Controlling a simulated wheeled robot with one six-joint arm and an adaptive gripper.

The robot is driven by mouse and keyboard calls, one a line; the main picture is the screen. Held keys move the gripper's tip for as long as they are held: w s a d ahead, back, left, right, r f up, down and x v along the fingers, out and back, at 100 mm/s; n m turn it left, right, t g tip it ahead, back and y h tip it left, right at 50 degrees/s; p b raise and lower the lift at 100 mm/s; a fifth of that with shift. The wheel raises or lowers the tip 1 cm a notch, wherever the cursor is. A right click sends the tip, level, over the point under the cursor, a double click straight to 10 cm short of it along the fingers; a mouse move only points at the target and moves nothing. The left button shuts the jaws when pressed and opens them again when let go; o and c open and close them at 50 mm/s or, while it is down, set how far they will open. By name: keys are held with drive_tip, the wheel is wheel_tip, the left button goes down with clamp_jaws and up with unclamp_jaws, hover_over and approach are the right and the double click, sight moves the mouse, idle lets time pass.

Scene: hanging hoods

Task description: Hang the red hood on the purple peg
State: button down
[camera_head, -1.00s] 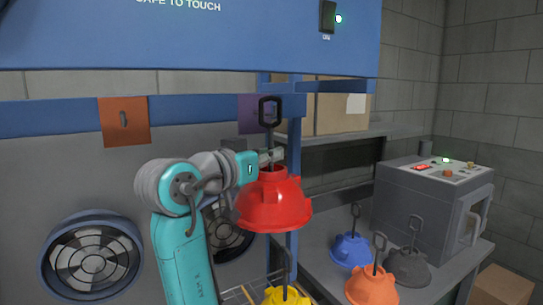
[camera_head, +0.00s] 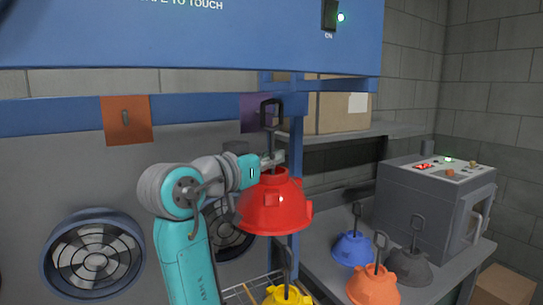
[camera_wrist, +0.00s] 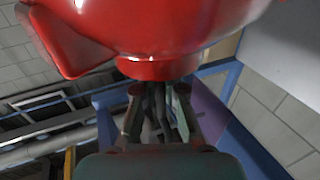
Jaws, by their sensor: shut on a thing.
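The red hood (camera_head: 272,205) hangs upright in the air in the head view, with its dark loop handle (camera_head: 271,112) rising above it. My gripper (camera_head: 272,160) is shut on the hood's stem just above the red dome. In the wrist view the red hood (camera_wrist: 165,30) fills the top, and my gripper's fingers (camera_wrist: 158,108) close around the dark stem. The purple plate (camera_head: 255,112) is on the blue rail behind the loop, partly hidden by it. Its peg is not clearly visible. The purple plate also shows in the wrist view (camera_wrist: 207,115).
An orange plate with a peg (camera_head: 126,120) is on the rail at left. A yellow hood (camera_head: 287,296) is below the red one. Blue (camera_head: 351,250), orange (camera_head: 373,288) and grey (camera_head: 409,268) hoods stand on the bench (camera_head: 325,265). A blue post (camera_head: 296,140) stands close behind the red hood.

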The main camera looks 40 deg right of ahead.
drive_tip(key=shift+f, duration=0.6)
idle(0.3)
drive_tip(key=c, duration=1.2)
unclamp_jaws()
drive_tip(key=s+a, duration=0.1)
drive_tip(key=a, duration=1.1)
drive_tip(key=shift+s, duration=0.15)
drive_tip(key=shift+s, duration=0.1)
